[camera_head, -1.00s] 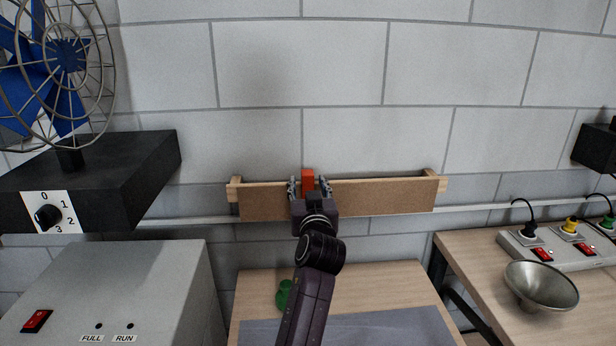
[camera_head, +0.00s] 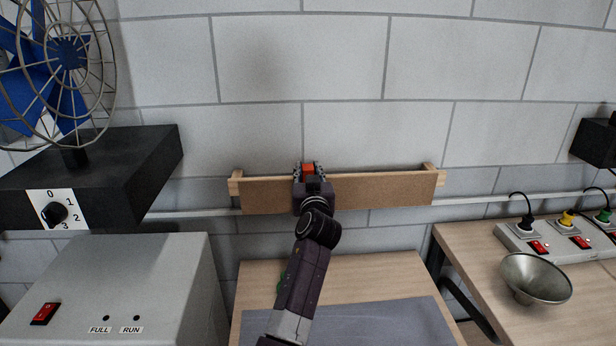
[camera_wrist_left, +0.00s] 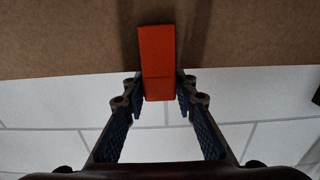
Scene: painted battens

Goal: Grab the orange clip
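The orange clip (camera_head: 308,170) sits at the top edge of the wooden batten (camera_head: 385,190) on the wall. It shows as an upright orange block in the left wrist view (camera_wrist_left: 157,62). My left gripper (camera_head: 310,173) is at the batten, one finger on each side of the clip. In the left wrist view my left gripper (camera_wrist_left: 160,95) is open, with narrow gaps between the finger pads and the clip. The gripper hides the clip's lower part in the head view. My right gripper is not in view.
A fan (camera_head: 62,60) on a black box with a dial stands at left, above a grey box (camera_head: 120,275) with a red switch. A metal bowl (camera_head: 535,280) and a power strip (camera_head: 560,245) are on the right table.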

